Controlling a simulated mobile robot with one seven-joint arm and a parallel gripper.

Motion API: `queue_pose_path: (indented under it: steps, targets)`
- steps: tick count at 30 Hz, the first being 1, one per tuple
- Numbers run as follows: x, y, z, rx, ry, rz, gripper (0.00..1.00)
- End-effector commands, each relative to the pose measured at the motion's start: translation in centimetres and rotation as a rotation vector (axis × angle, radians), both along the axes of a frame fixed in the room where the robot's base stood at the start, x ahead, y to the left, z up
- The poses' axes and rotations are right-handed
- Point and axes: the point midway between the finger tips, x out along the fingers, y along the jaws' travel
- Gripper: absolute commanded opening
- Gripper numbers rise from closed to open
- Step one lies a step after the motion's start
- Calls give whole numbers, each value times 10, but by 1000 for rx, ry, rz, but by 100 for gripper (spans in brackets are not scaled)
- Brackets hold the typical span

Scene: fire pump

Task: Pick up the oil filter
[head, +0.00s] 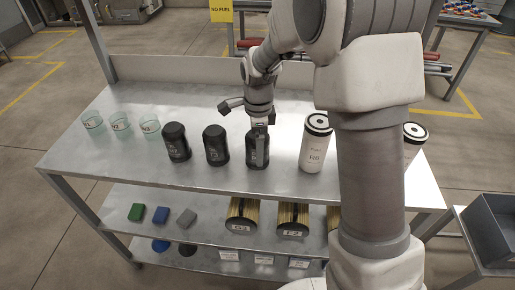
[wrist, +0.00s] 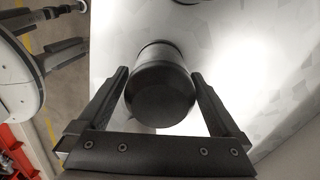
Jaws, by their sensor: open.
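Three black canisters, which look like the oil filters, stand upright in a row on the metal bench: a left one (head: 176,142), a middle one (head: 216,145) and a right one (head: 251,158). Their labels are too small to read surely. My gripper (head: 258,132) points down at the right canister. In the wrist view the open fingers of my gripper (wrist: 160,78) stand on either side of a black canister (wrist: 162,97), with a narrow gap visible at the right finger. Contact at the left finger is unclear.
A white canister (head: 314,148) stands right of the black ones; another (head: 413,135) is partly behind my arm. Three glass cups (head: 120,121) stand at the bench's left. The shelf below holds coloured blocks (head: 160,214) and pleated filters (head: 293,217). The bench front (head: 130,165) is clear.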

Motion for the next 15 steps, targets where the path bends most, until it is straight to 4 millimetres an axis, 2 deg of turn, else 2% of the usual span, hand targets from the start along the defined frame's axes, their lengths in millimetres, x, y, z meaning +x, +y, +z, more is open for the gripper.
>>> queue_pose_path:
  steps: [3, 10, 15]
  targets:
    - [0, 0, -9, 1, 0, 0, 100]
    - [0, 0, -10, 1, -1, 0, 100]
    - [0, 0, -9, 0, -1, 0, 69]
